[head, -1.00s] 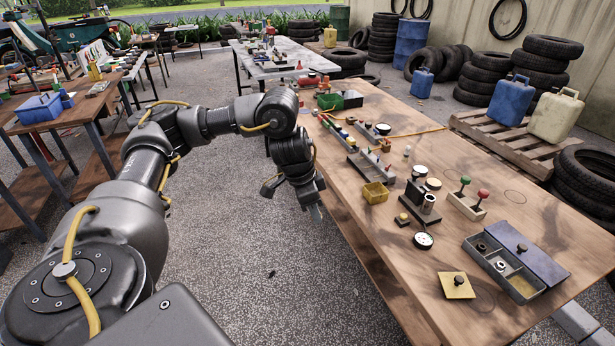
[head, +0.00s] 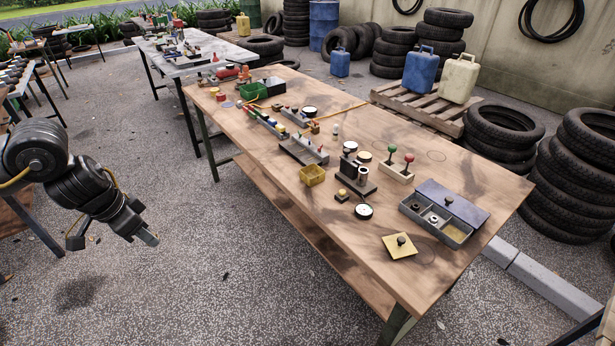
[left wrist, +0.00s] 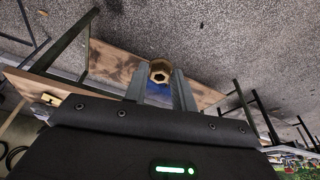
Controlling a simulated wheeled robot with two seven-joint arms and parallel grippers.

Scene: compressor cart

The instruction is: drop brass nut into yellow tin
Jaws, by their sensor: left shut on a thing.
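A brass nut (left wrist: 161,71) is between the fingertips of my left gripper (left wrist: 160,82) in the left wrist view, its hole facing the camera. The gripper is shut on it. In the head view my left gripper (head: 150,238) points down over the gravel at the left, well apart from the workbench; the nut cannot be made out there. The yellow tin (head: 313,176), a small open box, stands near the front edge of the workbench (head: 330,245), to the right of the gripper. My right gripper is not in view.
Open gravel lies between the gripper and the bench.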

